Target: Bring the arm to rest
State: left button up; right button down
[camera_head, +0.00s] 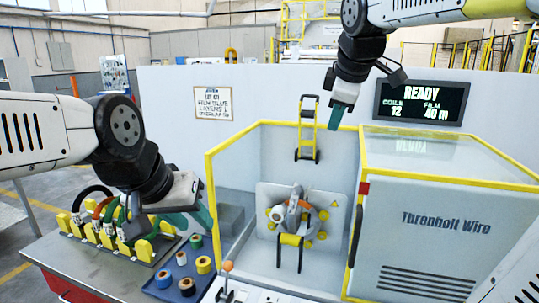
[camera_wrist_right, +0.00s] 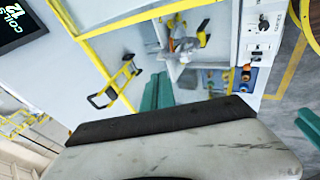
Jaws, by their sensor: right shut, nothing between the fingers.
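My right gripper (camera_head: 338,116) hangs down from the upper right, in front of the wrapping machine's back wall and above its open bay. Its teal fingers are together and empty; they also show in the right wrist view (camera_wrist_right: 158,93). My left gripper (camera_head: 203,217) is at the lower left, beside the machine's yellow frame and above the small spools. Its teal fingers point down and right. Whether they are open is unclear, and I see nothing clearly held.
The wrapping machine (camera_head: 440,225) has a yellow-edged, glass-topped cabinet on the right. A wrapping head (camera_head: 296,212) sits in its open bay. A rack of coils (camera_head: 105,235) and a blue tray (camera_head: 160,292) of spools stand at the left. A screen (camera_head: 421,102) reads READY.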

jog(key=s+f+m+y, duration=0.1)
jog(key=s+f+m, duration=1.2)
jog(key=s+f, duration=0.2)
jog(key=shift+s+a+g+y, duration=0.35)
jog(key=shift+s+g+y, duration=0.05)
jog(key=shift+s, duration=0.6)
